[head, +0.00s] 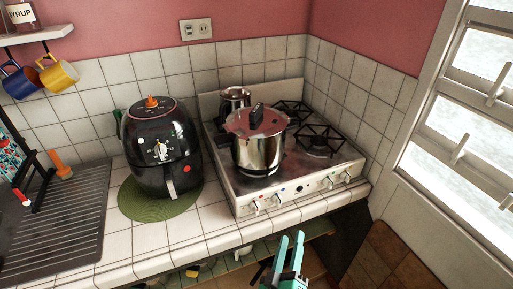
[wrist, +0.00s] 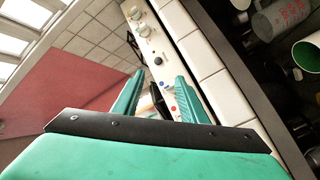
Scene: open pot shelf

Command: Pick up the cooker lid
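The cooker lid (head: 239,122) is reddish with an upright black handle (head: 257,114). It sits on a shiny steel pot (head: 257,155) on the stove. My gripper (head: 292,237) is at the bottom of the head view, in front of the counter and lower than the lid, well apart from it. In the wrist view, my gripper (wrist: 160,76) shows two green fingers spread apart with nothing held between them. The fingers point toward the stove's knob panel (wrist: 158,60). I cannot make out the lid clearly in the wrist view.
The white stove (head: 292,200) has black burner grates (head: 318,140) and a smaller steel pot (head: 235,100) behind. A black air fryer (head: 160,150) stands left on a green mat (head: 130,203). A shelf (head: 320,228) with items lies under the counter. The window (head: 465,130) is right.

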